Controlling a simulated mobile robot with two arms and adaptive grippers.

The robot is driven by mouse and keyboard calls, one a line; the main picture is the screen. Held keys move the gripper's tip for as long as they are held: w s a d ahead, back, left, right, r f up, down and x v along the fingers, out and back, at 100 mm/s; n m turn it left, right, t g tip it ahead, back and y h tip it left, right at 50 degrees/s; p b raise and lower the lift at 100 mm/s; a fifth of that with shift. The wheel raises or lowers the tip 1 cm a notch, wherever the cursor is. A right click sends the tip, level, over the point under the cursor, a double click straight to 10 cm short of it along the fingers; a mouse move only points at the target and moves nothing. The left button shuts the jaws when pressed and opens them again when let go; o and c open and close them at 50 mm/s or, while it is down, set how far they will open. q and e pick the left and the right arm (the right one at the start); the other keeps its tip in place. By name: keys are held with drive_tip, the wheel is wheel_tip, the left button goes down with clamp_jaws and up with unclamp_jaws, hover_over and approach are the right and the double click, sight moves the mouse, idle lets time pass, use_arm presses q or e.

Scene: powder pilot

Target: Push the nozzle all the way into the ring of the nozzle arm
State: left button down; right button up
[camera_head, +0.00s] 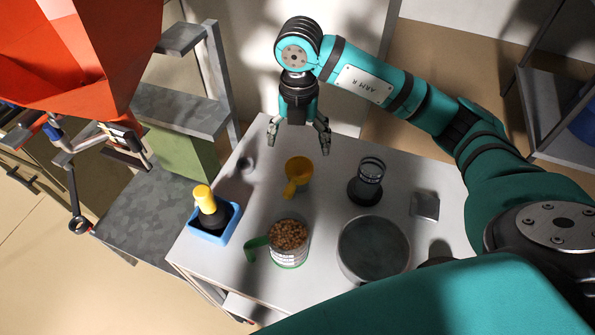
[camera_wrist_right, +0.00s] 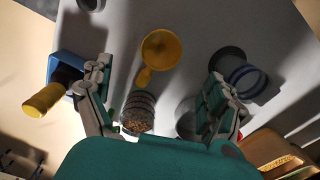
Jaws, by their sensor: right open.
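A dark open ring (camera_head: 78,225) hangs at the end of a thin metal arm (camera_head: 66,185) at the left, below the orange hopper, and it looks empty. A black piece with a yellow top (camera_head: 205,200) stands tilted in a blue tray (camera_head: 224,234) at the table's left edge; it may be the nozzle, but I cannot tell for sure. It also shows at the left in the wrist view (camera_wrist_right: 43,100). My right gripper (camera_head: 298,143) is open and empty, pointing down above the table's far side, apart from everything. My left gripper is not in view.
The table (camera_head: 330,205) holds a yellow scoop or funnel (camera_head: 298,172), a clear dark-based cylinder (camera_head: 369,180), a jar of brown pellets (camera_head: 289,238), a round metal pan (camera_head: 373,249) and a small grey block (camera_head: 425,205). The orange hopper (camera_head: 85,50) fills the top left. A grey shelf (camera_head: 185,110) stands behind.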

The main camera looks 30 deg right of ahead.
drive_tip(key=p, duration=0.1)
hover_over(300, 170)
drive_tip(key=f, duration=0.5)
drive_tip(key=shift+s+a+f, duration=0.1)
drive_tip(key=shift+s+a, duration=0.1)
drive_tip(key=shift+a, duration=0.1)
drive_tip(key=f, duration=0.1)
drive_tip(key=f+p, duration=0.1)
drive_tip(key=f, duration=0.1)
drive_tip(key=f+p, duration=0.1)
drive_tip(key=shift+w+d+f, duration=0.2)
drive_tip(key=shift+d+f, duration=0.05)
drive_tip(key=shift+f, duration=0.25)
use_arm(q)
drive_tip(key=r, duration=0.1)
drive_tip(key=w+r, duration=0.2)
drive_tip(key=shift+d+r, duration=0.2)
drive_tip(key=shift+d, duration=0.1)
use_arm(e)
drive_tip(key=c, duration=1.3)
